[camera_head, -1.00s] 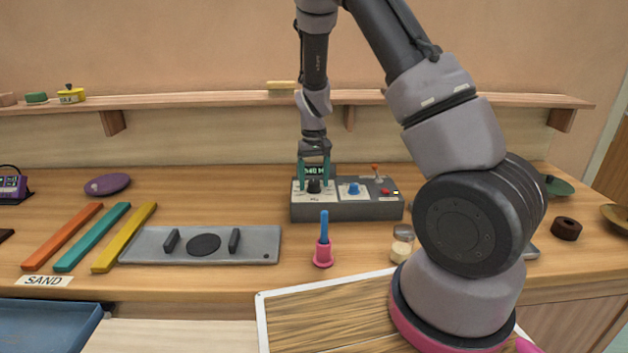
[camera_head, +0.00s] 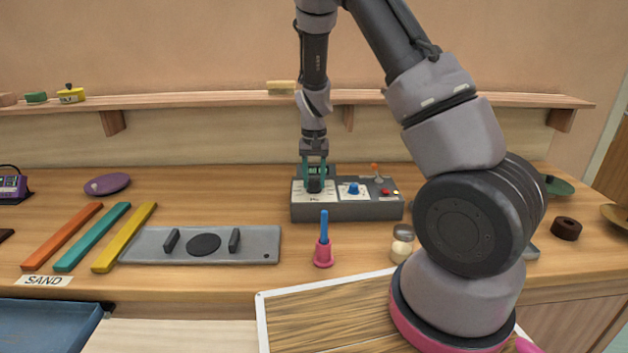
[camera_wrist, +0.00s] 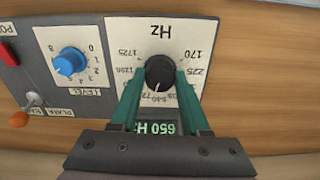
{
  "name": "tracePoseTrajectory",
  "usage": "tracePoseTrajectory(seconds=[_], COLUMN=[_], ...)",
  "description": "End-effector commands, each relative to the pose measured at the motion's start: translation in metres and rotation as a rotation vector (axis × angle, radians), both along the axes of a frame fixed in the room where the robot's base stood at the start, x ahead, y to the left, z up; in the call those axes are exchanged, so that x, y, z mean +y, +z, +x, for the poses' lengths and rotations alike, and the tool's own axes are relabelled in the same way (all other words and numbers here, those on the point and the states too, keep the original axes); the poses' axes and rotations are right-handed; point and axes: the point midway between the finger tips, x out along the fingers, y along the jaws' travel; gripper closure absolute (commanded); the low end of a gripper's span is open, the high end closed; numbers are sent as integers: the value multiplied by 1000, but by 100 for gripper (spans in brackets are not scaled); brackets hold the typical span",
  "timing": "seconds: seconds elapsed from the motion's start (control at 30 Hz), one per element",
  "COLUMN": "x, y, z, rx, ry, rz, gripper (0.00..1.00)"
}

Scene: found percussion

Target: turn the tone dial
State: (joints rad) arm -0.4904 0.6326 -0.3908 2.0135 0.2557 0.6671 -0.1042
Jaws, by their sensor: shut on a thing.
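The tone dial is a black knob (camera_wrist: 158,74) on a white plate marked Hz, with numbers around it. It also shows at the left of the grey control box (camera_head: 350,210) in the head view, as a dark knob (camera_head: 314,185). My gripper (camera_wrist: 160,92) reaches down from above, its two green fingers shut on the black knob, one on each side. It also shows in the head view (camera_head: 314,178). The display (camera_wrist: 157,128) reads 650 Hz in the wrist view, partly covered by my gripper.
Right of the dial in the head view, the box carries a blue level knob (camera_head: 353,188), an orange-tipped lever (camera_head: 375,169) and a red button (camera_head: 385,191). A pink holder with a blue handle (camera_head: 323,250) stands in front. A grey plate (camera_head: 205,244) lies to the left.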

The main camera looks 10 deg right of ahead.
Motion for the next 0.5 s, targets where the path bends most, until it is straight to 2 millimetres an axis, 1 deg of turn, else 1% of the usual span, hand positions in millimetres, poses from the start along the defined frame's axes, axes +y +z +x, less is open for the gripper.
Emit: tracePoseTrajectory(seconds=[0.2,0.5], x=[0,0], y=[1,1], z=[1,1], rx=[-1,-2], ry=[-118,-192], rz=[1,0], gripper=[100,100])
